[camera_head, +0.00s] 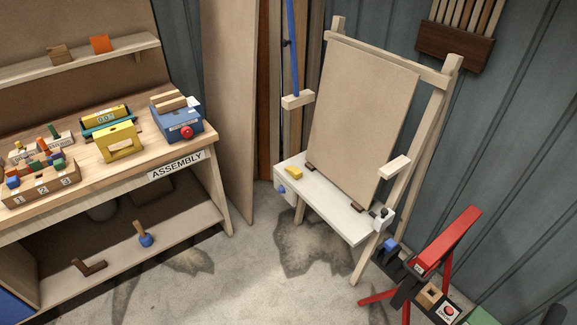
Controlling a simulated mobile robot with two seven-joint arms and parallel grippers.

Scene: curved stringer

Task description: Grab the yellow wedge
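A small yellow wedge (294,173) lies on the left part of the white shelf (330,203) of a wooden easel stand. It sits in front of the beige board and close to the shelf's left edge. Nothing touches it from above. Neither of my grippers is in this view.
The beige board (362,120) leans on the easel above the shelf. A workbench labelled ASSEMBLY (178,165) stands at left with a yellow frame (120,142), a blue box (181,122) and small blocks. A red stand (447,240) is at lower right. The concrete floor (260,285) between is clear.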

